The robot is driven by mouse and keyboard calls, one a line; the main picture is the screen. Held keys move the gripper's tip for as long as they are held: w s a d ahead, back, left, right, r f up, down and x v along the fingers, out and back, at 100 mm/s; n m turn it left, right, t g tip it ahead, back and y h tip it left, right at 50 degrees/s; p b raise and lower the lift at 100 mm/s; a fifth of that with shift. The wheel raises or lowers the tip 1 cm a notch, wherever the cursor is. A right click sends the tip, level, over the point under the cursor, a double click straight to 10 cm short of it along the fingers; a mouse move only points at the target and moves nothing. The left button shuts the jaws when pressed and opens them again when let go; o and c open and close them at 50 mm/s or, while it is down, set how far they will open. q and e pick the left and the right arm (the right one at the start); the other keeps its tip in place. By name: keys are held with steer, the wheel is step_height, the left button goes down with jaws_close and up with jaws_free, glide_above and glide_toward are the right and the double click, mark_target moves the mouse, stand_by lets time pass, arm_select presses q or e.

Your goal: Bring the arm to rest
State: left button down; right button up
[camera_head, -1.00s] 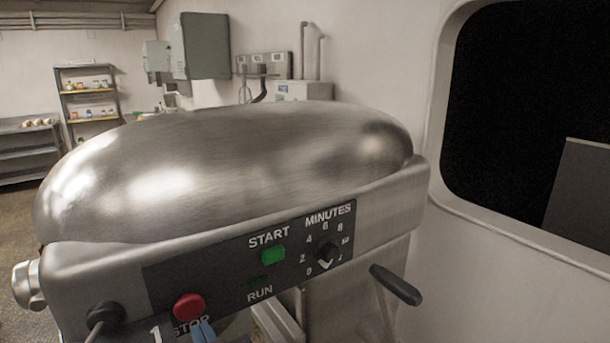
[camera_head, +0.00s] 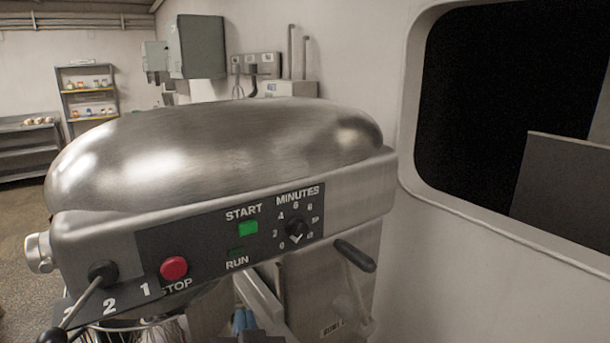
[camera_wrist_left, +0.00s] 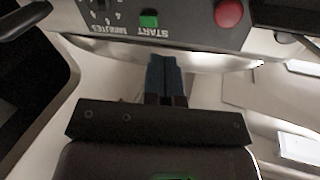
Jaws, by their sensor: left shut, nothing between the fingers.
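My left gripper (camera_head: 243,320) shows at the bottom edge of the head view, its blue fingertips just below the mixer's control panel (camera_head: 205,262). In the left wrist view its two blue fingers (camera_wrist_left: 165,70) are together and empty, with the panel upside down beyond them. I cannot tell whether the tips touch the machine. The large steel mixer (camera_head: 225,150) fills the middle of the head view. Its panel has a green START button (camera_head: 248,229), a red STOP button (camera_head: 173,268), a dark RUN lamp (camera_head: 236,252) and a MINUTES dial (camera_head: 296,230). My right gripper is not seen.
A black-handled lever (camera_head: 355,255) sticks out at the panel's right. A speed lever (camera_head: 90,300) with numbers is at the lower left. A wall with a dark window (camera_head: 510,80) stands close on the right. A shelf rack (camera_head: 88,95) is at the far left.

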arm_select(q)
steer(key=w+a+f+m+g+h, duration=0.25)
steer(key=f+m+h, duration=0.35)
steer(key=f, duration=1)
steer(key=s+a+f+n+g+y, duration=0.1)
steer(key=s+a+f+n+g, duration=0.2)
steer(key=s+a+f, duration=1.2)
steer(key=shift+a+f+n+y, duration=0.3)
steer(key=shift+a+f+n, duration=0.35)
steer(key=shift+n, duration=0.35)
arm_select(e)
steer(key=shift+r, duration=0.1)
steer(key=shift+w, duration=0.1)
